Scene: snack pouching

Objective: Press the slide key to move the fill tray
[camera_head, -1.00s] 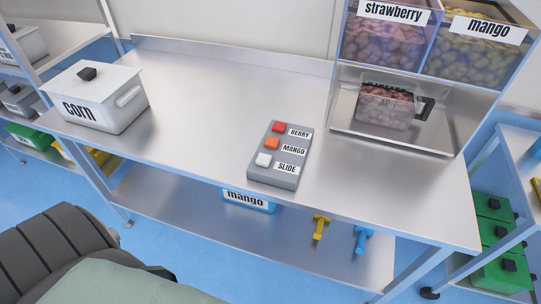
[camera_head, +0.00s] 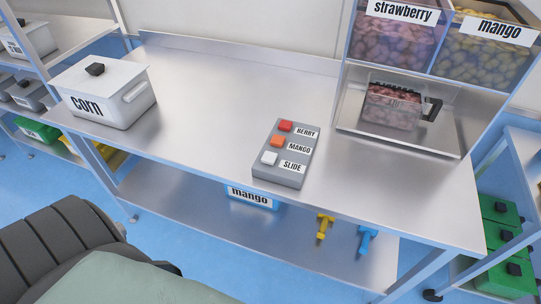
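A grey key box (camera_head: 283,174) lies on the steel table, near its front edge. It has a red key labelled BERRY, an orange key labelled MANGO and, nearest the front, a white SLIDE key (camera_head: 269,158). A clear tray with a dark handle (camera_head: 393,105), holding reddish pieces, stands under the strawberry bin (camera_head: 399,35), on the metal platform of the dispenser. I take this to be the fill tray. Neither of my grippers shows in the head view.
A white box labelled corn (camera_head: 116,98) stands at the table's left end. The mango bin (camera_head: 486,50) is at the upper right. The steel tabletop (camera_head: 215,95) is clear between corn and key box. A mango box, yellow and blue items lie on the shelf below.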

